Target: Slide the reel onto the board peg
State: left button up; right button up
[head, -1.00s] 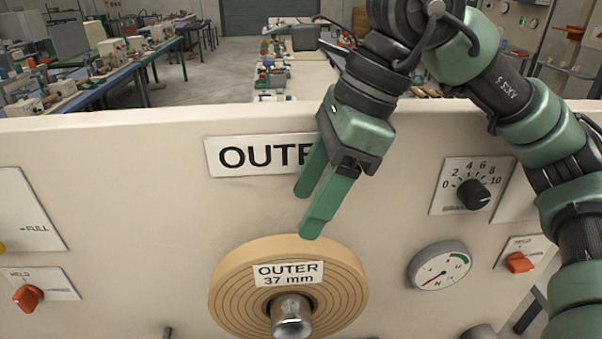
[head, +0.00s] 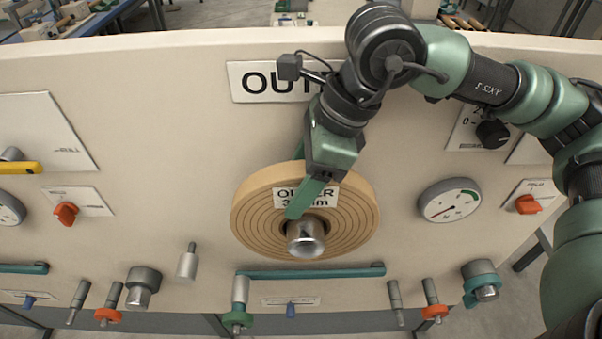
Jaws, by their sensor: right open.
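The reel (head: 256,225) is a tan disc with ring lines and a label reading OUTER, partly covered by my gripper. It sits against the upright cream board (head: 180,150), around a shiny metal peg (head: 306,238) that sticks out through its centre. My right gripper (head: 300,185) is open in front of the upper part of the reel. One green finger reaches down over the label to just above the peg, and the other is partly hidden behind it. I cannot tell whether a finger touches the reel. My left gripper is out of view.
A gauge (head: 449,200) and an orange knob (head: 528,204) are right of the reel. A teal bar (head: 311,271) runs just below it. Several small pegs and knobs line the board's lower part. A yellow-handled lever (head: 20,168) is at far left.

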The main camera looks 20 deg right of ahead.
grip_shut()
dwell(1.3)
jog(key=c, duration=0.9)
grip_release()
grip_shut()
jog(key=shift+w+r, duration=0.1)
jog(key=shift+r, duration=0.05)
jog(key=shift+w, duration=0.1)
